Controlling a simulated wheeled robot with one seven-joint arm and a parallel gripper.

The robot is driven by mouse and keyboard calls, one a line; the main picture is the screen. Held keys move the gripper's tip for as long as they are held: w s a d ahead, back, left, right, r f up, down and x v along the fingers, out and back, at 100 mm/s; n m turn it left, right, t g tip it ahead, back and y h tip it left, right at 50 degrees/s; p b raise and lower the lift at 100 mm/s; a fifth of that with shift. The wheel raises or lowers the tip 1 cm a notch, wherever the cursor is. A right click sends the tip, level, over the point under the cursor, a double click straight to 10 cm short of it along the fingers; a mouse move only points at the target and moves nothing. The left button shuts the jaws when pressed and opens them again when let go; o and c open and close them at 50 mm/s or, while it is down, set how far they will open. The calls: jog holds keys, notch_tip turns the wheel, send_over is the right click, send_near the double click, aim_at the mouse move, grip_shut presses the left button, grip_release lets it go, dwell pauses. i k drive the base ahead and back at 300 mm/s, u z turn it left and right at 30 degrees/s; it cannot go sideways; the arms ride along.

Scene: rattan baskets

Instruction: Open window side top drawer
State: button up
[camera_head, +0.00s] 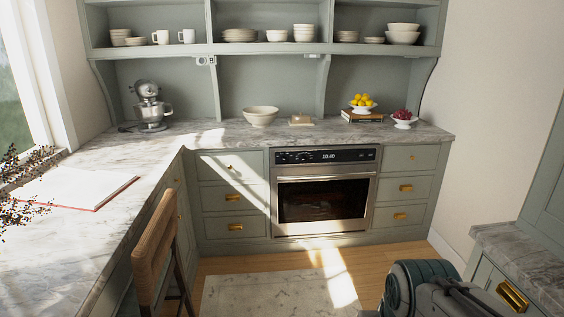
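The window (12,85) is at the left edge of the head view. The drawer stack nearer to it stands left of the oven (324,200), under the marble counter. Its top drawer (245,168) has a pale green front with a small brass knob (229,166) and looks shut. Two drawers with brass cup pulls sit below it, and they look shut too. Another drawer stack (405,190) stands right of the oven, also shut. A dark teal part of my arm shows at the bottom right, well apart from the drawers. My gripper is not visible.
A wooden chair (155,255) stands at the left counter (95,260). A rug (265,295) lies on the wood floor before the oven. A cabinet with a marble top (530,260) is at the right edge. The floor in front of the oven looks clear.

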aim_at(212, 166)
jog(key=u, duration=0.05)
jog(key=i, duration=1.55)
jog(key=u, duration=0.2)
jog(key=i, duration=2.25)
jog(key=u, duration=0.15)
